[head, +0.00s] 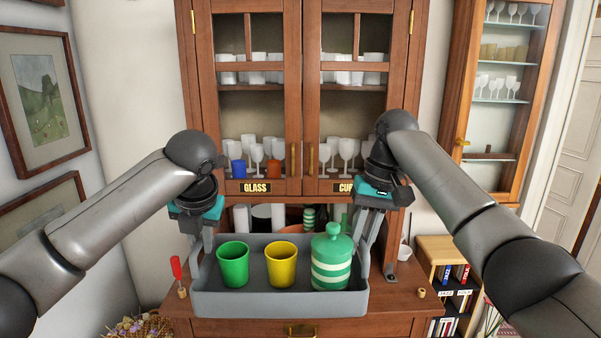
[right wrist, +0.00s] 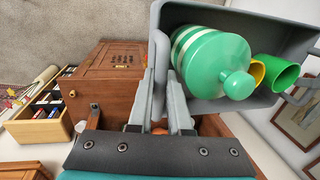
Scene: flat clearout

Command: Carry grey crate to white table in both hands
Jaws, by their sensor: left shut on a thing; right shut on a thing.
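The grey crate (head: 285,303) is in the middle of the head view, in front of the wooden cabinet. It holds a green cup (head: 233,264), a yellow cup (head: 281,264) and a green striped jar with a lid (head: 331,262). My left gripper (head: 197,243) is shut on the crate's left side. My right gripper (head: 372,240) is shut on its right side. I cannot tell whether the crate touches the wooden top below. No white table shows.
The wooden cabinet (head: 405,295) stands close ahead, with glasses behind its doors. A red-handled screwdriver (head: 176,268) is at its left end. A low bookshelf (head: 447,256) stands at the right, and a basket of flowers (head: 140,326) at the lower left.

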